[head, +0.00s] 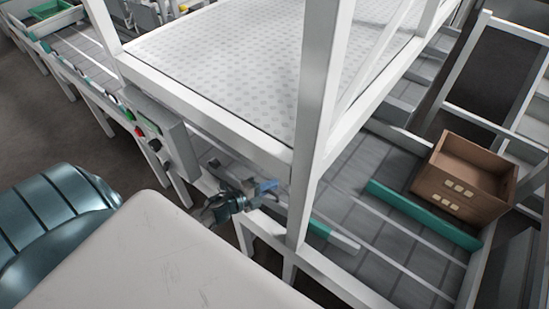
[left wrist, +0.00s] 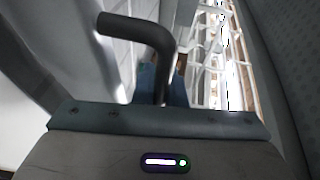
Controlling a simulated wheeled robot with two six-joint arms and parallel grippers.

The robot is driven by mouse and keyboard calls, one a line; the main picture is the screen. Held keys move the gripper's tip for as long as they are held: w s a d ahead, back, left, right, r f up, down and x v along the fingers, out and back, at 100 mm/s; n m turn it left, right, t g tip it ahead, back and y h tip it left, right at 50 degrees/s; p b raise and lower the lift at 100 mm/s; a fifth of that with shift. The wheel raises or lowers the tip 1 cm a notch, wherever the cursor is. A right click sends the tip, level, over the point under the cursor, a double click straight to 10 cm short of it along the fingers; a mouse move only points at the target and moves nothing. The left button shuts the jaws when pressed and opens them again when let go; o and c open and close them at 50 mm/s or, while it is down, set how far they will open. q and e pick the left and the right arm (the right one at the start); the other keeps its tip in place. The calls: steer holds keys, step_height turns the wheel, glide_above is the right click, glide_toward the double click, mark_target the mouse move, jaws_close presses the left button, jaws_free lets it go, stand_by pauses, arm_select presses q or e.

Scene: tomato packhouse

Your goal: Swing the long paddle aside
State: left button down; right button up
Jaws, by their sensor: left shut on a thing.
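My left gripper (head: 238,202) is at the near edge of the conveyor frame, left of the white upright post. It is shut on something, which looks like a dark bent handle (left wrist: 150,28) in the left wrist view. A blue part (head: 266,186) shows beside the gripper. A green bar with a pale end (head: 338,236) lies low on the conveyor, partly behind the post. A longer green bar (head: 424,215) lies across the belt farther right. I cannot tell which bar is the long paddle or whether the handle joins it. My right gripper is not in view.
A brown box (head: 464,178) stands on the belt (head: 385,225) behind the longer green bar. The white post (head: 312,130) and dimpled deck (head: 240,55) rise close to the gripper. A control box with buttons (head: 166,137) is on the left.

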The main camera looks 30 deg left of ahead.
arm_select(q)
steer(key=shift+s+f+m+g+h, duration=0.1)
steer(key=shift+s+m+g+h, duration=0.45)
steer(key=shift+s, duration=0.65)
steer(key=shift+d+f, duration=0.1)
steer(key=c, duration=1.8)
jaws_free()
steer(key=shift+s, duration=0.1)
steer(key=shift+o, duration=0.2)
steer(key=shift+t+h, duration=0.25)
steer(key=b+v, duration=0.2)
steer(key=v, duration=0.9)
